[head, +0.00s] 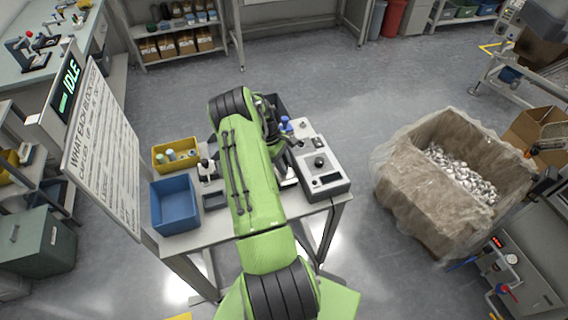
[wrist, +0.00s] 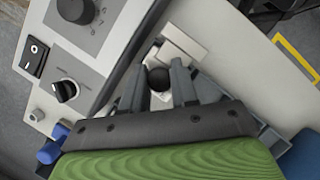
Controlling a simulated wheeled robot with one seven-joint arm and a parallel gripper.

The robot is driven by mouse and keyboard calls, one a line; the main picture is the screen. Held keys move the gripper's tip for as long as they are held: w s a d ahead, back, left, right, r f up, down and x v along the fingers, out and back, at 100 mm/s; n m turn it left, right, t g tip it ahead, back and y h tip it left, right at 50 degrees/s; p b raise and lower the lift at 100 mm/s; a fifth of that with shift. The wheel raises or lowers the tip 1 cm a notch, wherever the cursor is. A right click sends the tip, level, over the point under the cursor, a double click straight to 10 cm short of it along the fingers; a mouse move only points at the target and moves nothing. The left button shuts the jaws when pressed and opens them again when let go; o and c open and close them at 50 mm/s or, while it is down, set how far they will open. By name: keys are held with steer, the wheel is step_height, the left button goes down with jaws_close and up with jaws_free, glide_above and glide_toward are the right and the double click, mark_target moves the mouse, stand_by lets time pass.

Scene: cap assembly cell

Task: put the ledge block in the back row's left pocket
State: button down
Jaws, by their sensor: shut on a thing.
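In the wrist view my gripper (wrist: 158,82) has its two grey fingers on either side of a small pale piece with a dark round spot. I take this piece to be the ledge block (wrist: 160,98); most of its shape is hidden by the fingers. A pale stepped part (wrist: 180,42) shows just beyond the fingertips; I cannot tell whether it belongs to the block. In the head view my green arm covers the gripper and the middle of the table. The back row's left pocket cannot be made out in either view.
A grey control box (head: 322,162) with a dark knob stands close beside the gripper. A blue bin (head: 174,204), a yellow bin (head: 160,146) with pale cylinders and a small black-knobbed fixture (head: 205,168) stand on the left. Blue knobs (head: 286,124) rise near my arm.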

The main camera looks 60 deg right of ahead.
steer(key=shift+f+b, duration=0.65)
steer(key=shift+f, duration=0.25)
steer(key=c, duration=0.8)
jaws_free()
steer(key=v, duration=1.5)
steer(key=shift+w+r, duration=0.2)
steer(key=shift+r, duration=0.15)
steer(key=shift+a, duration=0.1)
